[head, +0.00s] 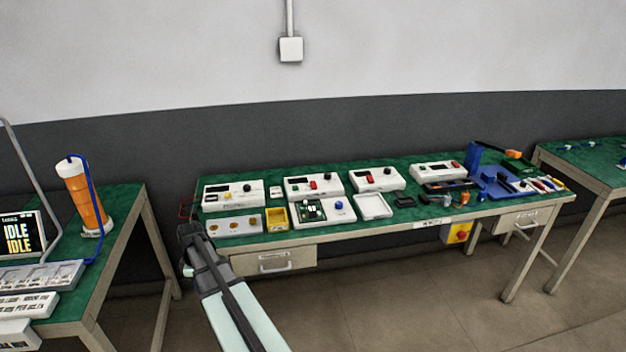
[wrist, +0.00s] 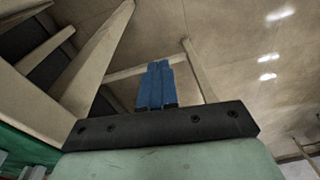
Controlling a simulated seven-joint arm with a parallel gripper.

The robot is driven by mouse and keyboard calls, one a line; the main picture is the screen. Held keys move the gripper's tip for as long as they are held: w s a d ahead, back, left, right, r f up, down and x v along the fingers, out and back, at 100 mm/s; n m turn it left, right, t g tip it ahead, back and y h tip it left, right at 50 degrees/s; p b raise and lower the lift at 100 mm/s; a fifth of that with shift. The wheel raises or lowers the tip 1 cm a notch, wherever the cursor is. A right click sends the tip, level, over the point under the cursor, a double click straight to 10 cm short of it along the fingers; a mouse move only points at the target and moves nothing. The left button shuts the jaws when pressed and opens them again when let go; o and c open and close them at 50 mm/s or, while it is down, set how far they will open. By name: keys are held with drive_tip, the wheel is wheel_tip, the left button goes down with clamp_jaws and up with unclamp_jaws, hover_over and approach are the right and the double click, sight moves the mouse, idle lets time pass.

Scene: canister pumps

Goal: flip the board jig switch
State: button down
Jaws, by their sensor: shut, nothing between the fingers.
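A white box holding a green circuit board (head: 312,210), with a blue knob on its right half, sits near the front edge of the middle table; it looks like the board jig. Its switch is too small to make out. My gripper (wrist: 157,66) is shut and empty, its two blue fingers side by side in the wrist view. They point toward table legs and floor. In the head view my arm rises in front of the table's left end, left of the board box and well apart from it. The fingers cannot be made out there.
The middle table (head: 294,234) also holds several white control boxes, a yellow bin (head: 275,219), a white tray (head: 373,206) and a blue fixture (head: 490,180). A drawer (head: 273,262) hangs below its front edge. A left table bears an orange canister (head: 82,200).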

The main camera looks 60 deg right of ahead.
drive_tip(key=shift+n+t+h, duration=0.4)
drive_tip(key=shift+n+t, duration=0.2)
drive_tip(key=shift+n, duration=0.2)
drive_tip(key=w+d+r, duration=0.1)
drive_tip(key=d+r, duration=0.3)
drive_tip(key=d, duration=0.2)
drive_tip(key=w+d+r, duration=0.1)
drive_tip(key=d+r, duration=0.4)
drive_tip(key=d, duration=0.1)
drive_tip(key=w+d+r, duration=0.2)
drive_tip(key=d+r, duration=0.3)
drive_tip(key=d, duration=0.1)
drive_tip(key=shift+d, duration=0.4)
drive_tip(key=s+d+r, duration=0.2)
drive_tip(key=d+r, duration=0.2)
drive_tip(key=d, duration=0.5)
drive_tip(key=s+d+r, duration=0.2)
drive_tip(key=d+r, duration=0.1)
drive_tip(key=d, duration=0.7)
drive_tip(key=h, duration=0.1)
approach(313, 182)
drive_tip(key=shift+g, duration=0.3)
drive_tip(key=f, duration=0.3)
drive_tip(key=w+f, duration=0.1)
drive_tip(key=f, duration=0.2)
drive_tip(key=shift+w+d+f, duration=0.15)
drive_tip(key=shift+d+f, duration=0.05)
drive_tip(key=shift+f, duration=0.15)
